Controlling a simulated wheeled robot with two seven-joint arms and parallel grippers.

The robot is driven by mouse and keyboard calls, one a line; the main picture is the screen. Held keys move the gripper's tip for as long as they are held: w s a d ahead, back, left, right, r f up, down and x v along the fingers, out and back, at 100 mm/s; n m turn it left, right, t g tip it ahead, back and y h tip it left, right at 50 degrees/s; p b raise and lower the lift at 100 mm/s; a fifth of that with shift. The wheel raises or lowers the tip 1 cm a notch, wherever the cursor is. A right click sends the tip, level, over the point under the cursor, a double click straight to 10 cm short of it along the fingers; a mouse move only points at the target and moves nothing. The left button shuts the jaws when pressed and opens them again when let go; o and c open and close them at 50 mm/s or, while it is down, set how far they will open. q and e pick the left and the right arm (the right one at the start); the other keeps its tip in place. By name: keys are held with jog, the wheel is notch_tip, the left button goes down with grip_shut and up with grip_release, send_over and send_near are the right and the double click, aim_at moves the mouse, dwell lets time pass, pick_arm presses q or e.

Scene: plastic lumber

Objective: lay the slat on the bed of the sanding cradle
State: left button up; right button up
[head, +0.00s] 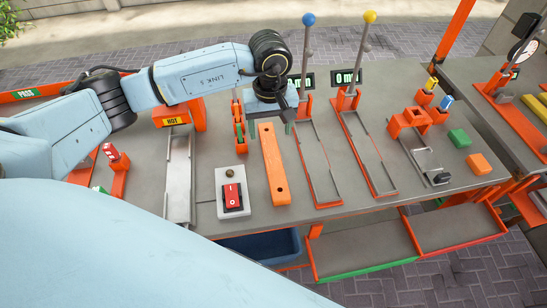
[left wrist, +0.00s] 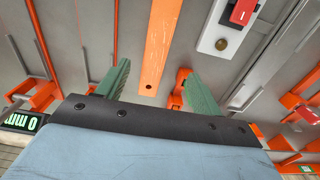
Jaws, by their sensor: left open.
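The slat (head: 272,165) is a long orange bar with a hole near its near end, lying flat on the grey bench. In the left wrist view the slat (left wrist: 160,40) runs in line with the space between the fingers. My left gripper (head: 268,118) is over the slat's far end, open and empty, its green fingers (left wrist: 156,70) spread wider than the slat. Several metal beds lie on the bench: one under an orange HOT bridge (head: 179,178) and two orange-edged channels (head: 319,165) (head: 368,155). I cannot tell which is the sanding cradle. My right gripper is out of view.
A red rocker switch on a white box (head: 232,192) stands just left of the slat. Posts with a blue knob (head: 308,19) and a yellow knob (head: 370,17) rise behind the channels. Orange and green blocks (head: 459,138) lie at the right. A blue bin (head: 259,247) is below the front edge.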

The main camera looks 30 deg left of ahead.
pick_arm(q)
send_over(273, 157)
jog(key=f, duration=0.5)
jog(key=shift+a, duration=0.3)
jog(key=shift+d+f+p, duration=0.15)
jog(key=shift+f+p, duration=0.1)
jog(key=shift+f, duration=1.1)
jog(key=shift+d+f+p, duration=0.1)
jog(key=shift+f+p, duration=0.1)
jog(key=shift+f, duration=1.1)
jog(key=c, duration=1.3)
